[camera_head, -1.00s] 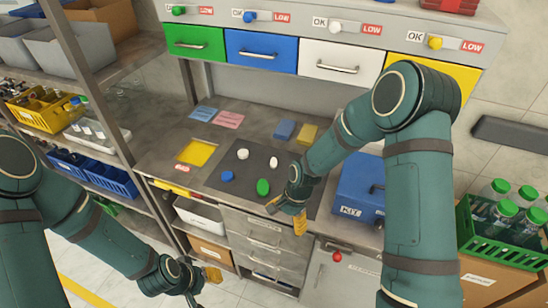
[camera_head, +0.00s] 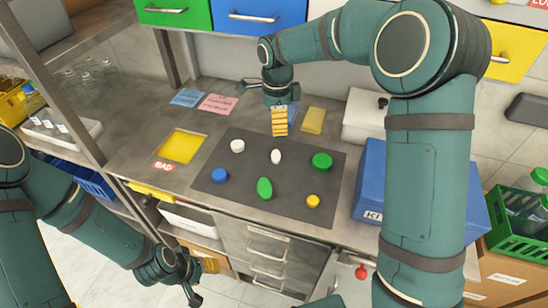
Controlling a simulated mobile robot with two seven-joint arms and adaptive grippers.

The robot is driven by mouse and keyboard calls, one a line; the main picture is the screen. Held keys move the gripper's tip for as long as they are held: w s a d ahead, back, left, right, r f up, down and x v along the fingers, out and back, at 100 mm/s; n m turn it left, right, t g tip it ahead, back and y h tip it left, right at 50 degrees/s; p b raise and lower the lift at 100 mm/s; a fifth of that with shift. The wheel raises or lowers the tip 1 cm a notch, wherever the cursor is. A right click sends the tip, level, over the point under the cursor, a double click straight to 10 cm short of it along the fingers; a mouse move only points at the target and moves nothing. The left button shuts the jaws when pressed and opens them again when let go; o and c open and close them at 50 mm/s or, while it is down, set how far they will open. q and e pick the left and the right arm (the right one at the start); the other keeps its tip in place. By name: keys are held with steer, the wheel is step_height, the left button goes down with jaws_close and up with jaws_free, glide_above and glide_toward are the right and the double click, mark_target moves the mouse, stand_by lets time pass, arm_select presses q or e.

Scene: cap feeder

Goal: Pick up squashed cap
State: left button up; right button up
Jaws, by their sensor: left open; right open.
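Several caps lie on a dark grey mat (camera_head: 235,191). A white cap (camera_head: 276,156) and a green cap (camera_head: 264,188) look narrow and oval, as if squashed. A white cap (camera_head: 237,146), a blue cap (camera_head: 219,175), a green cap (camera_head: 322,161) and a yellow cap (camera_head: 313,201) look round. My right gripper (camera_head: 279,131) is open and empty, pointing down near the mat's far edge, beyond the oval white cap. My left gripper (camera_head: 205,282) is open and empty, low in front of the counter, away from the caps.
A yellow square marked BAD (camera_head: 181,146) is left of the mat. A blue kit box (camera_head: 369,180) and a white box (camera_head: 364,115) stand to the right.

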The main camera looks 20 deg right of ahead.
steer(key=b, duration=0.1)
glide_above(276, 155)
steer(key=f, duration=0.8)
steer(key=shift+s, duration=0.2)
steer(key=shift+w+f+b, duration=0.15)
steer(key=shift+f+b, duration=0.7)
steer(key=shift+f, duration=1.75)
steer(key=c, duration=0.9)
